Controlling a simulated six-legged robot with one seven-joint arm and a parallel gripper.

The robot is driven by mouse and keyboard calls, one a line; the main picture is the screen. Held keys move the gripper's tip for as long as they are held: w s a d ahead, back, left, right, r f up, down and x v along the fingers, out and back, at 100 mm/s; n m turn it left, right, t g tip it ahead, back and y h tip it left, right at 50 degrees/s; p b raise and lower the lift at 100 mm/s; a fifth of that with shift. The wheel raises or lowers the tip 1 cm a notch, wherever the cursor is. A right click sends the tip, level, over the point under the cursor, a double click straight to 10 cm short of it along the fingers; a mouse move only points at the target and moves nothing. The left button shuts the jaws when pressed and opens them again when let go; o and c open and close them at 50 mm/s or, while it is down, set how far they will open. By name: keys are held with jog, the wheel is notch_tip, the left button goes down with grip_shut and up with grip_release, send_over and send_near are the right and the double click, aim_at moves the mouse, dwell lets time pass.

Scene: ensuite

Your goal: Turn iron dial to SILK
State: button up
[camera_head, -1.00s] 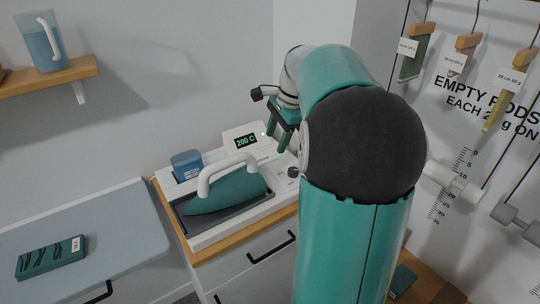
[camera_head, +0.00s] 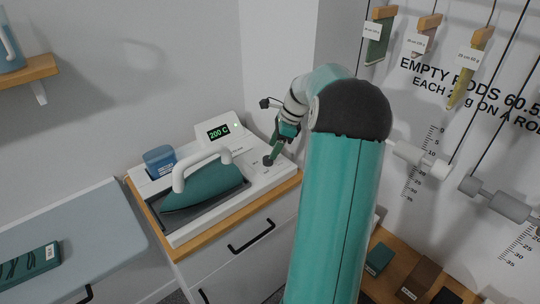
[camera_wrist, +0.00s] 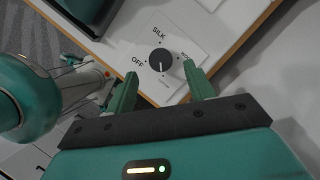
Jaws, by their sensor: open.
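The dark round iron dial (camera_wrist: 160,60) sits on a white plate on the iron station, between my fingertips in the wrist view. Its white pointer mark faces the picture's bottom, towards a small faint label I cannot read. OFF is at its left and SILK at its upper side; a partly hidden label is at its right. The dial also shows in the head view (camera_head: 268,161). My gripper (camera_wrist: 159,70) is open, one finger to each side of the dial; I cannot tell if they touch it. The teal iron (camera_head: 205,186) with a white handle rests on the station.
The station's display (camera_head: 218,132) reads 200 C. A blue container (camera_head: 160,161) stands behind the iron. The station sits on a wood-topped drawer cabinet (camera_head: 245,245). A grey-blue board (camera_head: 80,235) is at the left; hanging rods (camera_head: 500,200) are at the right.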

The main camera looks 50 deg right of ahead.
aim_at(268, 158)
jog(key=shift+x, duration=2.2)
jog(key=c, duration=1)
